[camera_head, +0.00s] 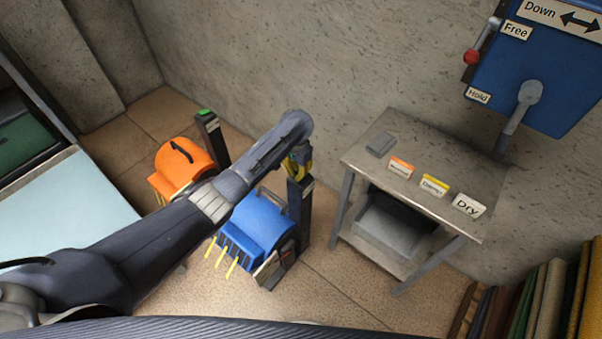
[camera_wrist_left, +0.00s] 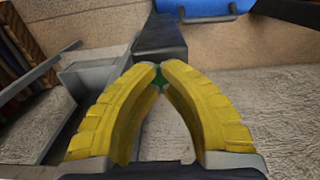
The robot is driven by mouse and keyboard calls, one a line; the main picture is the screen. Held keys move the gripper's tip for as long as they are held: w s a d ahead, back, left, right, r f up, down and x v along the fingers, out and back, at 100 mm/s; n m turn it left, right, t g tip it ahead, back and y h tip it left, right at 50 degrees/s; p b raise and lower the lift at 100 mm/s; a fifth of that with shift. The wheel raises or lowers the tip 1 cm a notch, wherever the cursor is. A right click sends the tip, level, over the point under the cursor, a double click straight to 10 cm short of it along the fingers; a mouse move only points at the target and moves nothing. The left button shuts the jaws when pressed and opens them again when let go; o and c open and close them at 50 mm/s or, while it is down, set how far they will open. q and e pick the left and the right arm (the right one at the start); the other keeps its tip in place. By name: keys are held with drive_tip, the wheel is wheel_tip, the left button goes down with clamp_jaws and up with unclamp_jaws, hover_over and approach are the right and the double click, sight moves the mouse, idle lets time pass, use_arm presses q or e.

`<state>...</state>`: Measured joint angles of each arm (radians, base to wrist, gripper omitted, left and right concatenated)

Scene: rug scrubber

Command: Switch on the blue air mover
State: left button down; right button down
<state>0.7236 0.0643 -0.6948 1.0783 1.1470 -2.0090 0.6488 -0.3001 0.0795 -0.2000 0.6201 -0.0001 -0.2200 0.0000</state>
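The blue air mover (camera_head: 258,222) stands on the floor in the middle of the head view, with a dark upright post (camera_head: 298,212) at its right. A strip of its blue body (camera_wrist_left: 205,8) shows at the top of the left wrist view. My left gripper (camera_head: 300,160), with yellow fingers, is right at the top of this post. In the left wrist view its fingertips (camera_wrist_left: 160,68) come together with nothing held, over a green patch (camera_wrist_left: 158,82) on the post's top. Whether they touch it I cannot tell. My right gripper is out of view.
An orange air mover (camera_head: 184,164) with its own green-topped post (camera_head: 208,130) stands to the left. A metal table (camera_head: 385,135) with small label cards, including "Dry" (camera_head: 468,206), is to the right. A blue wall panel (camera_head: 545,75) and rolled rugs (camera_head: 545,300) are farther right.

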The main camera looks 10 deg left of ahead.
use_arm(q)
drive_tip(key=shift+f, duration=0.85)
idle(0.5)
drive_tip(key=shift+r, duration=3.5)
